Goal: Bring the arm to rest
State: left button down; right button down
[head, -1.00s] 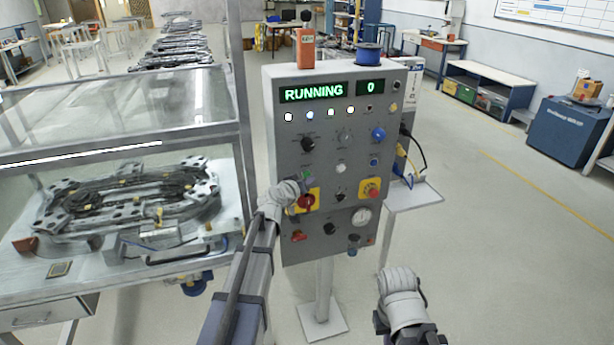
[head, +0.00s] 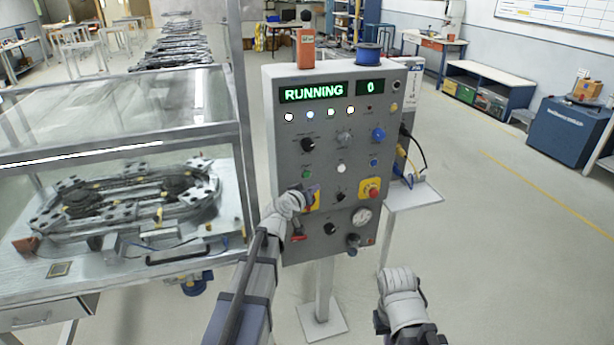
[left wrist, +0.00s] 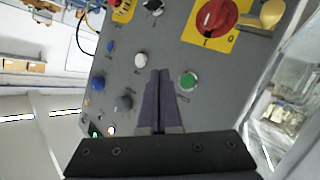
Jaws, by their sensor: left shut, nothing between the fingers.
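My left arm (head: 250,275) reaches in from the lower left of the head view to the grey control panel (head: 325,130). My left gripper (head: 313,188) is in front of the panel's lower left, over the yellow plate of the red rotary switch. In the left wrist view its dark fingers (left wrist: 160,75) are together and empty, pointing at the panel. There the red rotary switch (left wrist: 216,18) and a green button (left wrist: 188,80) show uncovered.
The display (head: 313,92) reads RUNNING and a second one (head: 370,87) reads 0. An emergency-stop button (head: 371,190) sits right of the gripper. The ring track (head: 130,200) lies in a glazed enclosure at left. A small shelf (head: 413,195) stands at right; open floor lies beyond.

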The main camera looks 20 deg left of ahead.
dwell(0.3)
pick_arm(q)
jog(key=s+d+f+m+g+h, duration=0.1)
jog(key=s+d+f+m+g, duration=0.3)
jog(key=s+d, duration=0.4)
jog(key=s+d+f+m+g+h, duration=0.15)
jog(key=s+d+f+g, duration=0.25)
jog(key=s+d+f, duration=0.4)
jog(key=s+f+m+g+y, duration=0.2)
jog(key=s+g+y, duration=0.4)
jog(key=s, duration=1.2)
jog(key=shift+d+f+g, duration=0.25)
jog(key=shift+f+g, duration=0.15)
jog(key=shift+f, duration=0.25)
dwell(3.6)
